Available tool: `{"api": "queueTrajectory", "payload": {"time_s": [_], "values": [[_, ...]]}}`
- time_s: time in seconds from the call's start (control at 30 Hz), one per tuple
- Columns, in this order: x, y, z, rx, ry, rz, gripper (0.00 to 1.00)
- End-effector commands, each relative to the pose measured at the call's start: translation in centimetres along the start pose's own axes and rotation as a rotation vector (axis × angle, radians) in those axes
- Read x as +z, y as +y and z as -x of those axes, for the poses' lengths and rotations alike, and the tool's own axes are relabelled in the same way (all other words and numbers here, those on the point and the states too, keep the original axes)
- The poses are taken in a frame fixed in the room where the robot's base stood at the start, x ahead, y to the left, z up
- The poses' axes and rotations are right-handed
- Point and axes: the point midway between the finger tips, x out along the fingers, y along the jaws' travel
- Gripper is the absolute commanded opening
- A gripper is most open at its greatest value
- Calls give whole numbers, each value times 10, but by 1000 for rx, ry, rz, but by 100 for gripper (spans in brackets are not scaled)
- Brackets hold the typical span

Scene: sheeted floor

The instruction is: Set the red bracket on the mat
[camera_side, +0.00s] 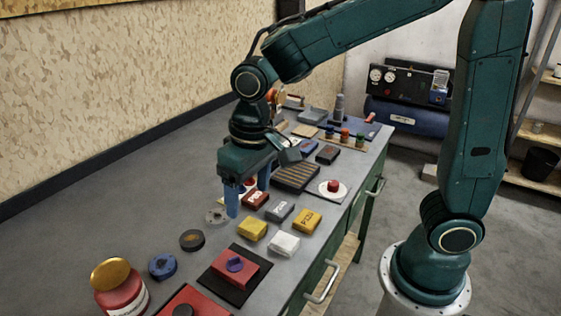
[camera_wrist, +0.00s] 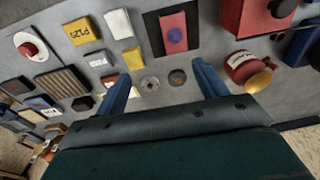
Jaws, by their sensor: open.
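A black mat (camera_side: 257,259) lies near the table's front edge; it also shows at the top of the wrist view (camera_wrist: 154,38). A flat red block (camera_side: 222,266), likely the red bracket, rests on it and also shows in the wrist view (camera_wrist: 173,23). A small blue-purple piece (camera_side: 235,264) sits on top of the block. My gripper (camera_side: 248,193) is open, pointing down over the table behind the mat. Its blue fingers are spread in the wrist view (camera_wrist: 163,82), with nothing held between them.
A grey disc (camera_wrist: 150,84) and a dark disc (camera_wrist: 178,77) lie between my fingertips in the wrist view. Yellow boxes (camera_side: 252,228) and a white box (camera_side: 284,244) stand right of the gripper. A red jar (camera_side: 120,290) stands at front left. The left table area is clear.

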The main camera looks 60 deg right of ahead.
Motion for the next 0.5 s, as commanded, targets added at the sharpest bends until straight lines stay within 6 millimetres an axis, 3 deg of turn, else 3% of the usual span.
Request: {"api": "queueTrajectory", "payload": {"time_s": [0.2,0.5], "values": [[24,35,38,-17,94,-3,72],[68,74,73,-16,219,-2,72]]}}
